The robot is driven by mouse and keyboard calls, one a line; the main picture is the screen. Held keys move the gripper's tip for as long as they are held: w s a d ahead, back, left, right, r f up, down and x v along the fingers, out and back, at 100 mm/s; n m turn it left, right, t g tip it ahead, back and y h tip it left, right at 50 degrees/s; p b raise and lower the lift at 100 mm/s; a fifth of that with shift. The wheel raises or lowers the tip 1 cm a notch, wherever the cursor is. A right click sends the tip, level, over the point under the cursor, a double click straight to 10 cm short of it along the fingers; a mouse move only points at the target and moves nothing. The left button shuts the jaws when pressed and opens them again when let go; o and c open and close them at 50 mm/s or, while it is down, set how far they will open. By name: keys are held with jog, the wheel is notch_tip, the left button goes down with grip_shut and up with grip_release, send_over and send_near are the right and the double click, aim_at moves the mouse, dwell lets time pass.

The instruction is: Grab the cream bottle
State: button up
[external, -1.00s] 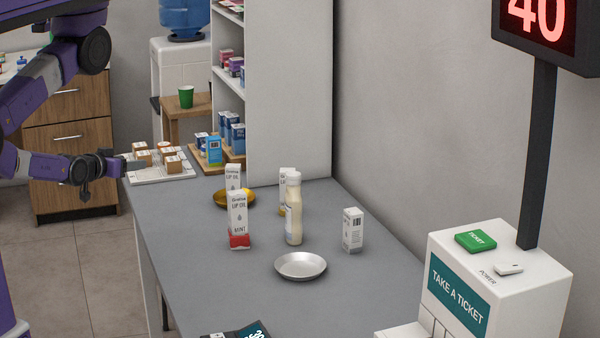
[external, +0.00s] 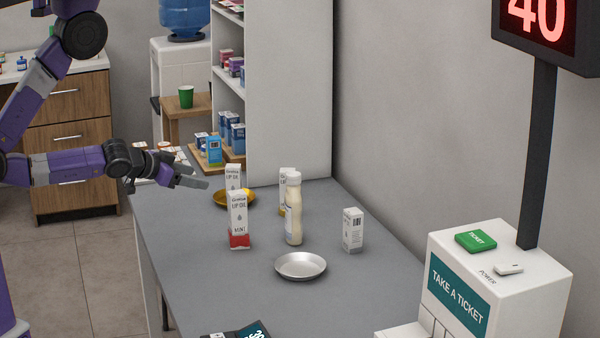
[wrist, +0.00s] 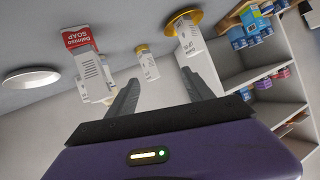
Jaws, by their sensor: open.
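The cream bottle (external: 293,212) is pale with a whitish cap. It stands upright in the middle of the grey counter (external: 190,275) in the external view. I cannot pick it out clearly in the wrist view; the nearer boxes may hide it. My gripper (external: 203,184) is open and empty over the counter's left edge, left of the bottle and apart from it. In the wrist view my gripper (wrist: 158,90) shows two spread fingers with nothing between them.
A white lip oil box on a red soap box (external: 238,241) stands left of the bottle. Another lip oil box (external: 233,176) is at a gold dish (external: 222,200). One more box (external: 284,178) stands behind the bottle. A small white box (external: 353,231) and silver dish (external: 300,265) are nearby.

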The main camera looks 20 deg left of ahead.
aim_at(287, 175)
jog(key=shift+n+t+h, duration=0.4)
jog(key=shift+t+h, duration=0.1)
jog(key=w+d+r+b, duration=0.1)
jog(key=d+b, duration=0.1)
jog(key=d, duration=0.5)
jog(key=w+d+r+b, duration=0.1)
jog(key=w+d+b, duration=0.1)
jog(key=d, duration=0.6)
jog(key=w+d+r+b, duration=0.1)
jog(key=d+b, duration=0.1)
jog(key=d, duration=0.6)
jog(key=shift+w+r+b, duration=0.25)
jog(key=shift+r+b, duration=0.1)
jog(key=shift+b, duration=0.05)
jog(key=shift+s+f+n, duration=0.15)
jog(key=shift+f+n, duration=0.05)
jog(key=shift+n, duration=0.1)
jog(key=shift+f, duration=0.15)
jog(key=p+x, duration=0.1)
jog(key=x, duration=0.6)
jog(key=shift+f+g, duration=0.3)
jog(key=shift+f, duration=0.1)
jog(key=shift+d, duration=0.1)
grip_shut()
